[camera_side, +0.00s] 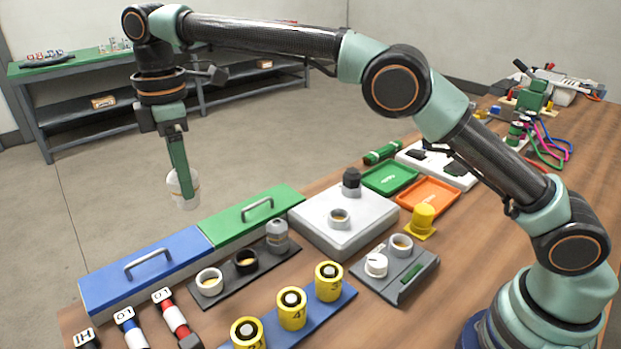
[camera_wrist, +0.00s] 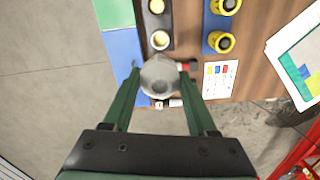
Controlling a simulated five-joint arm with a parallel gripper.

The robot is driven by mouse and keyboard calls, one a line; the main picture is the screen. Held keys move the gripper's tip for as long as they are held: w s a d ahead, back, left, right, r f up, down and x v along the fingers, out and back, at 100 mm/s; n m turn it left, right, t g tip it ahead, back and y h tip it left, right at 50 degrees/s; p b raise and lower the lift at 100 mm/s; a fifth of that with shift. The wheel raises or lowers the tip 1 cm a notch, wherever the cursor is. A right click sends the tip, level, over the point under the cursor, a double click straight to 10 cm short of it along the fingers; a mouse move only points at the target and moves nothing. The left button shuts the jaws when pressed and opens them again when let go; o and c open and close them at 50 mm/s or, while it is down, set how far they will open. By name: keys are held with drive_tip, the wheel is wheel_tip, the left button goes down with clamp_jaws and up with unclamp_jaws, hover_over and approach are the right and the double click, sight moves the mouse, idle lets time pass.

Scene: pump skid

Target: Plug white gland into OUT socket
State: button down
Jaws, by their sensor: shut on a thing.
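My gripper (camera_side: 182,178) is shut on a pale, rounded piece that looks like the white gland (camera_side: 185,192). It holds the piece high, beyond the blue end of the lidded box and clear of all surfaces. In the wrist view the white gland (camera_wrist: 160,74) sits between the two green fingertips (camera_wrist: 158,76). No OUT label can be read, so I cannot tell which opening is the OUT socket. A round collar with a tan centre (camera_side: 339,218) stands on the pale grey block (camera_side: 325,236). A similar collar (camera_side: 401,245) stands on the dark grey unit (camera_side: 412,275).
The blue lid (camera_side: 145,272) and green lid (camera_side: 250,217) have raised handles. A dark strip (camera_side: 228,273) carries white, black and grey round parts. Yellow cylinders (camera_side: 291,308) stand on a blue strip. Orange (camera_side: 428,196) and green (camera_side: 390,179) trays lie farther back.

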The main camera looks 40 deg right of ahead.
drive_tip(key=d+f+m, duration=0.2)
drive_tip(key=d, duration=1.4)
drive_tip(key=s+d+f+m, duration=0.35)
drive_tip(key=s+d, duration=0.35)
drive_tip(key=d, duration=0.6)
drive_tip(key=shift+n, duration=0.45)
drive_tip(key=shift+f, duration=3.2)
drive_tip(key=shift+f, duration=1.75)
drive_tip(key=shift+c, duration=0.6)
unclamp_jaws()
